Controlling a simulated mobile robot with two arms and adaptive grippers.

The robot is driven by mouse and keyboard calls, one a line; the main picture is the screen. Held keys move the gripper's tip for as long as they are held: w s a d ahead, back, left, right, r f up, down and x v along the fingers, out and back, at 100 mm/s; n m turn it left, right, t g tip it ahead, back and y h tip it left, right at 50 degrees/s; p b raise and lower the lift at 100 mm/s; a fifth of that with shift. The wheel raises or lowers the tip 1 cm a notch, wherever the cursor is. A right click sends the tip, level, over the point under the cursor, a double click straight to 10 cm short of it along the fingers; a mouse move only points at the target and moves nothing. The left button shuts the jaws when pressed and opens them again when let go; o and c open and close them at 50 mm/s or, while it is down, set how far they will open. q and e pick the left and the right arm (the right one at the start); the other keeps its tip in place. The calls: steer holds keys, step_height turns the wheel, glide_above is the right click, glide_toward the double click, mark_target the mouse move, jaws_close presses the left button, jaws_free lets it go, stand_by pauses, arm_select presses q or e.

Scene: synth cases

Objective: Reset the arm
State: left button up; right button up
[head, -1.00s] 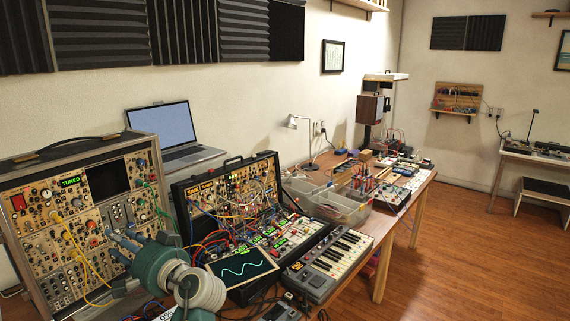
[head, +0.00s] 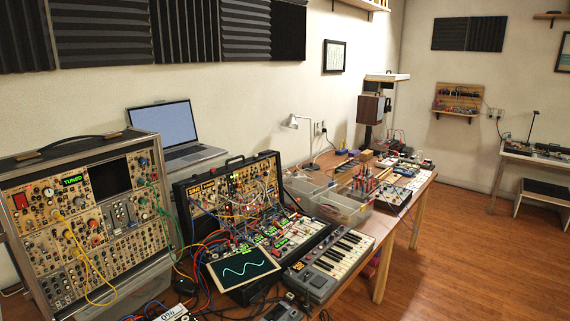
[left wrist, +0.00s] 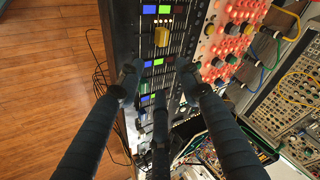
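My left gripper (left wrist: 159,82) shows in the left wrist view, its dark fingers spread apart with nothing between them. Behind the fingers are a dark panel (left wrist: 160,20) with small blue and green displays and a yellow knob, and a panel with orange-red knobs (left wrist: 228,40). I cannot tell whether the fingertips touch the panel. Neither arm nor gripper is in the head view. There, the large synth case (head: 88,225) with a green "TUNED" display stands at left, and a black case (head: 232,195) full of patch cables stands in the middle.
A small screen with a wave (head: 243,267), a keyboard (head: 328,262), clear bins (head: 342,207) and a laptop (head: 163,130) crowd the bench. Loose cables hang at the left in the wrist view (left wrist: 100,75). The wooden floor (head: 455,260) at right is clear.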

arm_select(q)
steer(key=s+d+f+g+h, duration=0.2)
steer(key=s+d+h, duration=0.2)
steer(key=s+d, duration=0.6)
steer(key=s+a+f+m+g+b, duration=0.1)
steer(key=s+f, duration=0.1)
steer(key=f, duration=1.3)
steer(key=s+a+f+b, duration=0.1)
steer(key=s+a+f, duration=0.1)
steer(key=f, duration=1.2)
steer(key=s+a+f+g+b, duration=0.1)
steer(key=s+a+f, duration=0.1)
steer(key=s+f, duration=1.4)
steer(key=shift+s+a+f+g+y, duration=0.3)
steer(key=shift+s+f, duration=0.05)
arm_select(e)
steer(key=f, duration=0.3)
steer(key=shift+w+a+f, duration=0.1)
steer(key=shift+a+f, duration=0.1)
steer(key=shift+a, duration=0.2)
steer(key=shift+d, duration=0.25)
arm_select(q)
steer(key=shift+s, duration=0.1)
arm_select(e)
steer(key=shift+a, duration=0.15)
